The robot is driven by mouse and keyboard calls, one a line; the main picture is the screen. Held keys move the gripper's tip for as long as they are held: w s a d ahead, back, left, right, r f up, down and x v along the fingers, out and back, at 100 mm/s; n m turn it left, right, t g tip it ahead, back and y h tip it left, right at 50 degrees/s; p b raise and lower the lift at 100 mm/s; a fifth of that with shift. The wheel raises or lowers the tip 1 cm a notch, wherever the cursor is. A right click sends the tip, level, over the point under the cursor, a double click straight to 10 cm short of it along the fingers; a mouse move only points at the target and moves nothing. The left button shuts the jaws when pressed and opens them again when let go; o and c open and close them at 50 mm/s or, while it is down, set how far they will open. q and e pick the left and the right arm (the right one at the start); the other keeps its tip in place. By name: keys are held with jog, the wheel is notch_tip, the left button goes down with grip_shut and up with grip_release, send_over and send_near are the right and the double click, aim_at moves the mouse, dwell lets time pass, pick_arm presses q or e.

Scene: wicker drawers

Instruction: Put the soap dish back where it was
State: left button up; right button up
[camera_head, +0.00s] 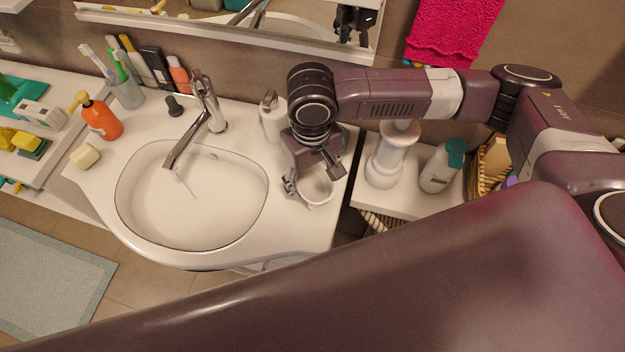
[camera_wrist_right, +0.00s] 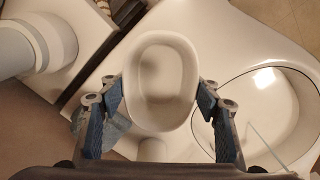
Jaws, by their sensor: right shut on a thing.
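The soap dish (camera_head: 319,191) is a white oval dish with a shallow hollow, at the right end of the washbasin counter in the head view. In the right wrist view the dish (camera_wrist_right: 161,82) lies between the two fingers and its hollow looks empty. My right gripper (camera_head: 309,184) is shut on the dish; in the right wrist view the fingers of the gripper (camera_wrist_right: 160,95) touch its sides. I cannot tell whether the dish rests on the counter or hangs just above it. A pale yellow soap bar (camera_head: 85,156) lies at the counter's left end. My left gripper is not in view.
The basin (camera_head: 190,205) with its tap (camera_head: 205,105) is left of the dish. A white bottle (camera_head: 272,117) stands close behind the gripper. Across a gap to the right, a white cabinet top (camera_head: 405,205) bears a white dispenser (camera_head: 390,160) and a teal-capped bottle (camera_head: 440,168).

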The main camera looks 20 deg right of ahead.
jog(key=shift+f, duration=0.85)
jog(key=o, duration=1.8)
jog(key=shift+f, duration=0.15)
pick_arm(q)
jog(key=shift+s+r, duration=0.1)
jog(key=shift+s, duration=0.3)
